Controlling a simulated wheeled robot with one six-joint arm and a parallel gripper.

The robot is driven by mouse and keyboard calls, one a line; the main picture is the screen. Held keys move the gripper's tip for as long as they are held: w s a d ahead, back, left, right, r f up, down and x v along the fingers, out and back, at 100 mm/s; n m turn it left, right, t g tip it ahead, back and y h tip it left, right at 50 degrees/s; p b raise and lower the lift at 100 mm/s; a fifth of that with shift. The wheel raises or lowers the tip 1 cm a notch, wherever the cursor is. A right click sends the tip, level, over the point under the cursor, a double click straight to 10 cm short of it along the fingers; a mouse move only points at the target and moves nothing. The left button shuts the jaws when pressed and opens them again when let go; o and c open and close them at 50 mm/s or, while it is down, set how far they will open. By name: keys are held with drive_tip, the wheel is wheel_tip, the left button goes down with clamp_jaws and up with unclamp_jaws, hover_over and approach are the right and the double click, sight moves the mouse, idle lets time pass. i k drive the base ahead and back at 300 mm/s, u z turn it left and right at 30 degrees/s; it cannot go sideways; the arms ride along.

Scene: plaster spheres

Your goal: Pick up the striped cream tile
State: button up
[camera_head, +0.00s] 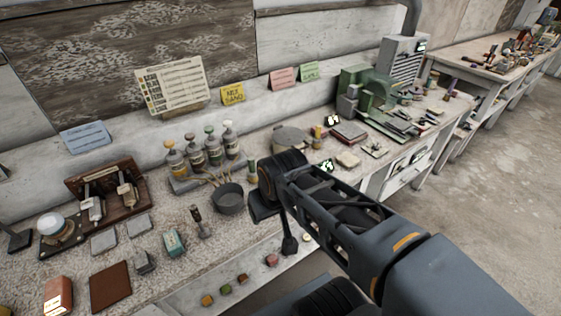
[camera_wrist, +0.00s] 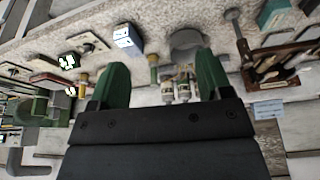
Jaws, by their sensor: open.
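A small cream tile (camera_head: 347,159) lies flat on the long workbench in the head view, just beyond my arm. I cannot make out stripes on it at this size. In the wrist view I cannot tell for sure which piece is the tile. My gripper (camera_wrist: 162,75) shows there with two green fingers spread wide apart and nothing held between them. The bench top and several objects lie beyond the fingertips. In the head view my arm reaches over the bench's front edge, and its end is near the dark pot, apart from the cream tile. My arm hides part of the bench front.
A dark grey pot (camera_head: 228,198) stands left of my arm's end, with several bottles (camera_head: 213,152) behind it. A dark red-topped block (camera_head: 348,131) and a green machine (camera_head: 367,88) stand past the tile. A wall backs the bench; open floor (camera_head: 480,190) lies right.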

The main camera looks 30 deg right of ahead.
sight(347, 159)
drive_tip(key=u, duration=0.3)
drive_tip(key=k, duration=0.15)
drive_tip(key=z, duration=1.55)
drive_tip(key=i, duration=0.25)
drive_tip(key=z, duration=1.65)
drive_tip(key=i, duration=1.5)
drive_tip(key=u, duration=2.3)
